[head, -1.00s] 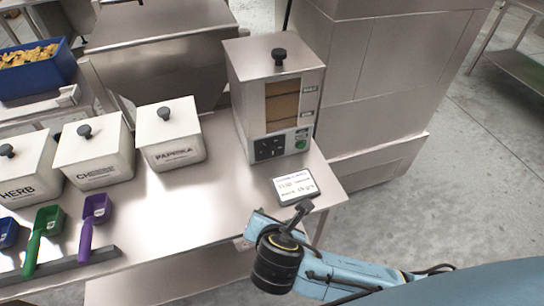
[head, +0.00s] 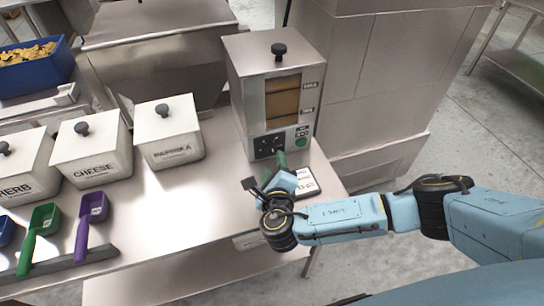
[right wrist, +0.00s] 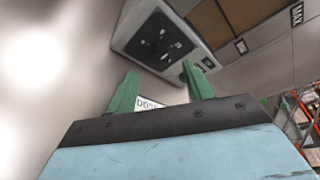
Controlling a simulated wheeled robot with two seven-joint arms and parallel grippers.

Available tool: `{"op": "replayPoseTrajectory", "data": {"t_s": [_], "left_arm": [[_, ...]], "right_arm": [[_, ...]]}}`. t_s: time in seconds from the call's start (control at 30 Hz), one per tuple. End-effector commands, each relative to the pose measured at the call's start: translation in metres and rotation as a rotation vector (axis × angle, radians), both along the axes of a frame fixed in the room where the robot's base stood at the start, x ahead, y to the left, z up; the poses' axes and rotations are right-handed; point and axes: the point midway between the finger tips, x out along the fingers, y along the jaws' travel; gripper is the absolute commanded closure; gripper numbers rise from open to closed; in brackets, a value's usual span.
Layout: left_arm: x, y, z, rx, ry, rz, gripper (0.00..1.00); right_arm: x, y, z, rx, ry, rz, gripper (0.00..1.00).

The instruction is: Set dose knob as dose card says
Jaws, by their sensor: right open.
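The dose knob (head: 269,147) is on a dark dial plate low on the front of a steel dispenser (head: 244,88). In the right wrist view the dark dial plate (right wrist: 159,42) shows ahead, above the fingers; the knob's setting is too small to read. The dose card (head: 306,182) lies on the table in front of the dispenser, partly hidden by my right gripper; its writing is not legible. My right gripper (head: 281,160) is open and empty, just in front of the dial panel. Its green fingers (right wrist: 158,88) stand apart. My left gripper is not in view.
Bins marked herb (head: 25,165), cheese (head: 93,150) and paprika (head: 167,133) stand to the left, with a green scoop (head: 40,232) and a purple scoop (head: 90,220) in front. The table between is clear.

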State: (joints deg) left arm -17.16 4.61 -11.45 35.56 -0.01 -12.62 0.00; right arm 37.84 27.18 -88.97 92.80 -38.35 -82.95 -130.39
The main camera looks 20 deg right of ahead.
Motion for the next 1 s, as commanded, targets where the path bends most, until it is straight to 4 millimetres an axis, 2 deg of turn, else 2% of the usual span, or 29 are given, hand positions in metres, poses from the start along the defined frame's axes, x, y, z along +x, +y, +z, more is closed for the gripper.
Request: {"op": "replayPoseTrajectory", "data": {"t_s": [0.1, 0.3, 0.7, 1.0], "left_arm": [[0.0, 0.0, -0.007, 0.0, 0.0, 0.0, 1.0], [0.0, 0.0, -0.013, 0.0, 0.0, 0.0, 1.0], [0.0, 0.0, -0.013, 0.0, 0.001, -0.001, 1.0], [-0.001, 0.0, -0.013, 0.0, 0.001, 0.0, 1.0]], "right_arm": [[0.024, -0.005, -0.006, 0.0, -0.003, -0.002, 0.49], [0.047, -0.01, -0.011, 0.002, -0.001, 0.0, 0.49], [0.054, -0.012, -0.012, 0.003, 0.001, 0.0, 0.49], [0.054, -0.012, -0.012, 0.003, 0.001, 0.0, 0.87]]}}
